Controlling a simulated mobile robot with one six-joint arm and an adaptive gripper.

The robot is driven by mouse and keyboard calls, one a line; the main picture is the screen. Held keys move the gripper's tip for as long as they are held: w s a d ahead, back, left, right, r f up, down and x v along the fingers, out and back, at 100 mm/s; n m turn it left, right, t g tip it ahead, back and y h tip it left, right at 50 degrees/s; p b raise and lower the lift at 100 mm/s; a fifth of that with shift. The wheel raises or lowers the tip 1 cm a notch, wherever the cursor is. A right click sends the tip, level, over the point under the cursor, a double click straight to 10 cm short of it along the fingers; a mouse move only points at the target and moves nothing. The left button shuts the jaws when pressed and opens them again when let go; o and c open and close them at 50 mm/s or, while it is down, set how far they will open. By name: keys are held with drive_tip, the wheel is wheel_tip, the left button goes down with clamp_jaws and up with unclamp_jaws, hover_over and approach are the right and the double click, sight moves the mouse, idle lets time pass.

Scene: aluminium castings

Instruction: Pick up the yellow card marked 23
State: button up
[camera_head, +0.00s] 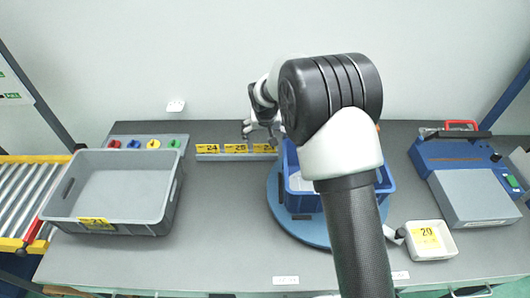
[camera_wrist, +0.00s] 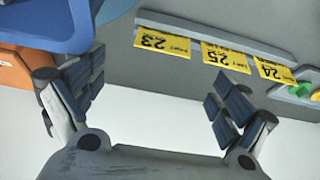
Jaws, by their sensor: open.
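The yellow card marked 23 (camera_wrist: 162,42) sits in a grey rail (camera_wrist: 215,31), at the end nearest the blue bin. Cards marked 25 (camera_wrist: 226,56) and 24 (camera_wrist: 274,70) sit beside it in the same rail. In the head view, the rail (camera_head: 211,157) lies on the grey table, and my gripper partly covers the card 23 end. My gripper (camera_wrist: 155,88) is open and empty, with its fingers wide apart. In the wrist view, card 23 shows beyond the gap between the fingers, apart from them.
A blue bin (camera_head: 385,181) stands on a round blue base right of the rail, partly behind my arm. A grey crate (camera_head: 160,215) with a yellow card stands at left. A white tray (camera_head: 445,252) with card 20 and a blue-grey device (camera_head: 470,195) are at right.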

sight(265, 145)
drive_tip(key=x, duration=0.3)
drive_tip(key=shift+w+f, duration=0.15)
drive_tip(key=shift+f, duration=0.1)
drive_tip(key=b+x, duration=0.1)
drive_tip(key=x, duration=0.1)
drive_tip(key=b+x, duration=0.1)
drive_tip(key=x, duration=0.2)
drive_tip(key=shift+a+f, duration=0.15)
drive_tip(key=shift+s, duration=0.25)
drive_tip(key=shift+c, duration=0.3)
drive_tip(key=c, duration=0.8)
drive_tip(key=shift+c, duration=0.2)
